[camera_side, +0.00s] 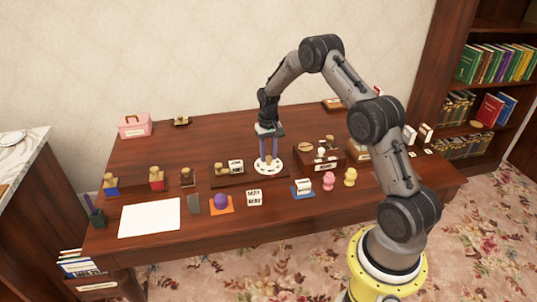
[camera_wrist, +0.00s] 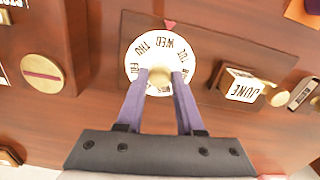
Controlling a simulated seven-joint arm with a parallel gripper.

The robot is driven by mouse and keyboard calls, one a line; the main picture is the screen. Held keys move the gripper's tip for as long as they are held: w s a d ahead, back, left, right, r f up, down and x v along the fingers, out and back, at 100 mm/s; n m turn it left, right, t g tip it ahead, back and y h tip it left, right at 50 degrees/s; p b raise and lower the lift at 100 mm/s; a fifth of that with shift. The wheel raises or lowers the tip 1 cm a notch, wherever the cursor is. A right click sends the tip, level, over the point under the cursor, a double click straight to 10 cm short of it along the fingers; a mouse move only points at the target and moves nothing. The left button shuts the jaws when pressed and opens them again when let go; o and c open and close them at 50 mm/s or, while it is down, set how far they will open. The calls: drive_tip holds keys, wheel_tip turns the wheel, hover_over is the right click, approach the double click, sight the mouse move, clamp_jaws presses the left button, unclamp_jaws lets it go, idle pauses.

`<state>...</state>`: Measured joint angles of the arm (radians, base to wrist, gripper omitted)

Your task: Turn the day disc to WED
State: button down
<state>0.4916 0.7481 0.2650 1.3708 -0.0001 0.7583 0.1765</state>
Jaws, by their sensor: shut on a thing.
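The day disc (camera_side: 279,168) is a white disc lying on a dark wooden base, with day names around its rim. In the wrist view the disc (camera_wrist: 135,62) shows FRI, THU, WED and TUE; the other names are partly hidden by my fingers. WED is at the top of the disc, close to a red pointer (camera_wrist: 170,26) on the base. My gripper (camera_side: 268,159) points down from above. In the wrist view my gripper (camera_wrist: 162,77) has its purple fingers shut on the brass knob (camera_wrist: 161,88) at the disc's middle.
A JUNE block (camera_wrist: 242,87) stands beside the disc on the base. A wooden box with small items (camera_side: 325,160) is right of the disc. A purple dome on an orange mat (camera_side: 221,202), a date card (camera_side: 254,198) and pink and yellow figures (camera_side: 340,179) lie nearer the front edge.

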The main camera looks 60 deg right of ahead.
sight(268, 157)
drive_tip(key=shift+r, duration=0.1)
idle(0.4)
drive_tip(key=c, duration=0.5)
unclamp_jaws()
drive_tip(key=shift+c, duration=0.2)
wheel_tip(268, 157, up, 14)
